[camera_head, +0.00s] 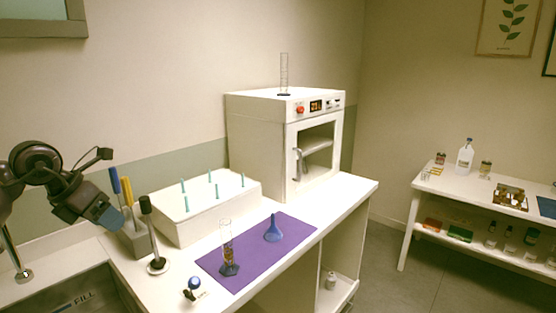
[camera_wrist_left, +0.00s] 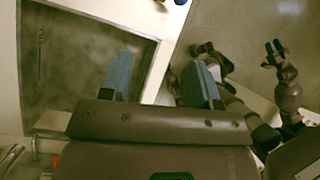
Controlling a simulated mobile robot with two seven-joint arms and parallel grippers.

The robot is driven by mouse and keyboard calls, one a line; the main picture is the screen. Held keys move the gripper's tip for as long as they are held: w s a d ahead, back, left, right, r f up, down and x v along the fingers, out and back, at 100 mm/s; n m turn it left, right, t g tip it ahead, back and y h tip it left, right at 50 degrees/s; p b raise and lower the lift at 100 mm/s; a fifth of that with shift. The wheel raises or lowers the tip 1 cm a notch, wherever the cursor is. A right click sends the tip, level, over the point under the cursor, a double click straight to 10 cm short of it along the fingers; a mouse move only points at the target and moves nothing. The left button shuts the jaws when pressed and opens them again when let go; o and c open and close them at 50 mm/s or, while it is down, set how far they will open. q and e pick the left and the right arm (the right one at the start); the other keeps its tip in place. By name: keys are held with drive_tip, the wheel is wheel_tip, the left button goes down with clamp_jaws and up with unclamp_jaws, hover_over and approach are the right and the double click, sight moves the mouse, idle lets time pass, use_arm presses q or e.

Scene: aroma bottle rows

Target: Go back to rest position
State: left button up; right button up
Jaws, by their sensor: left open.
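My left gripper (camera_head: 112,214) is at the left of the head view, raised above the sink edge and apart from everything on the counter. In the left wrist view its two blue fingers (camera_wrist_left: 160,80) stand wide apart with nothing between them. Below it in that view lie the sink and the counter's edge, with the floor to the right. My right gripper does not show in the head view; a dark arm with a claw-like end (camera_wrist_left: 275,55) shows at the right of the left wrist view, too small to judge.
A sink (camera_head: 75,295) lies at lower left. The counter holds a pen holder (camera_head: 133,240), a white peg rack (camera_head: 207,212), a purple mat (camera_head: 262,262) with a glass cylinder (camera_head: 228,250) and blue funnel (camera_head: 273,231), and a white oven (camera_head: 262,135). A shelf (camera_head: 410,186) stands at right.

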use_arm(q)
drive_tip(key=s+d+f+n+t+h, duration=0.2)
drive_tip(key=d+h, duration=0.3)
drive_tip(key=d, duration=0.2)
drive_tip(key=s+d+f+n+t+h, duration=0.1)
drive_tip(key=d+n+h, duration=0.1)
drive_tip(key=d+h, duration=0.5)
drive_tip(key=s+a+f+n+t+y, duration=0.35)
drive_tip(key=n+y, duration=0.25)
drive_tip(key=n, duration=0.4)
drive_tip(key=s+a+f+n+t+y, duration=0.25)
drive_tip(key=f+n+y, duration=0.35)
drive_tip(key=n, duration=0.5)
drive_tip(key=s+a+f+n+t+y, duration=0.35)
drive_tip(key=n+y, duration=0.35)
drive_tip(key=n, duration=0.3)
drive_tip(key=s+d+f+n+g+h, duration=0.1)
drive_tip(key=s+d+f+n+g, duration=0.15)
drive_tip(key=s+f+g, duration=0.6)
drive_tip(key=s+d+f+n+g+h, duration=0.1)
drive_tip(key=s+f+n+g, duration=0.35)
drive_tip(key=s, duration=0.75)
drive_tip(key=w+f+m+t, duration=0.1)
drive_tip(key=w+f+t, duration=0.7)
drive_tip(key=f, duration=0.2)
drive_tip(key=shift+h, duration=0.3)
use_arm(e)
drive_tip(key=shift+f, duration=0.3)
